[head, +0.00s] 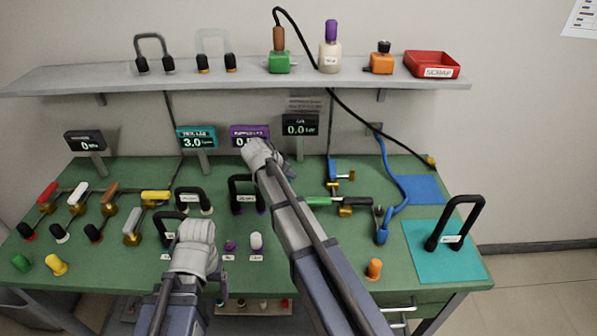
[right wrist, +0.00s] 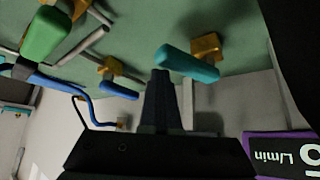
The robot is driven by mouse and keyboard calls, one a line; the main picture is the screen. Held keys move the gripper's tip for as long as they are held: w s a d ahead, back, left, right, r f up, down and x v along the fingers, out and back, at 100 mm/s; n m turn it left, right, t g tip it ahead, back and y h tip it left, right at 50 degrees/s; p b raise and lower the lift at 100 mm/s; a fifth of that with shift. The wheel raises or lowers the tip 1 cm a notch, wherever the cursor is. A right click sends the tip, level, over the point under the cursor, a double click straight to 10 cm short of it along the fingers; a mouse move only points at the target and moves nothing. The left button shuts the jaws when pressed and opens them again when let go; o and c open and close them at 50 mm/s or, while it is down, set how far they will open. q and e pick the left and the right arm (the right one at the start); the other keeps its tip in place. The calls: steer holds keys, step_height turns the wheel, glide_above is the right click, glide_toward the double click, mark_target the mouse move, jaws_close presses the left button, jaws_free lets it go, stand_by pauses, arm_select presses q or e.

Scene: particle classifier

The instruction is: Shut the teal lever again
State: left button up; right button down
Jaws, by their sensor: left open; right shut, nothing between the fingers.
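The teal lever (right wrist: 187,64) shows in the right wrist view as a rounded teal handle beside a brass valve body (right wrist: 207,46). My right arm hides it in the head view. My right gripper (right wrist: 162,78) is shut and empty, with its fingertips close to the left end of the teal handle; I cannot tell if they touch. In the head view my right gripper (head: 262,150) is in front of the purple display. My left gripper (head: 196,232) is open, low over the front middle of the bench; its fingers are hard to make out.
The teal display (head: 197,137) reads 3.0. The purple display (head: 248,135) is partly covered by my right gripper. A green lever (head: 325,201) and a blue lever (head: 333,172) are right of my right arm. Black-handled parts (head: 194,199) stand near my left gripper. A teal mat (head: 420,262) lies at right.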

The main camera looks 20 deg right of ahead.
steer(key=shift+a, duration=1.45)
steer(key=shift+w+a, duration=0.15)
steer(key=shift+a, duration=0.15)
steer(key=shift+d, duration=0.1)
steer(key=shift+s+d, duration=0.3)
steer(key=shift+d, duration=0.2)
steer(key=d, duration=0.1)
steer(key=s+d, duration=0.1)
steer(key=shift+d, duration=0.3)
steer(key=w+a+r+p, duration=0.2)
steer(key=a+r+p, duration=0.3)
steer(key=r+p, duration=0.2)
steer(key=shift+r+p, duration=0.4)
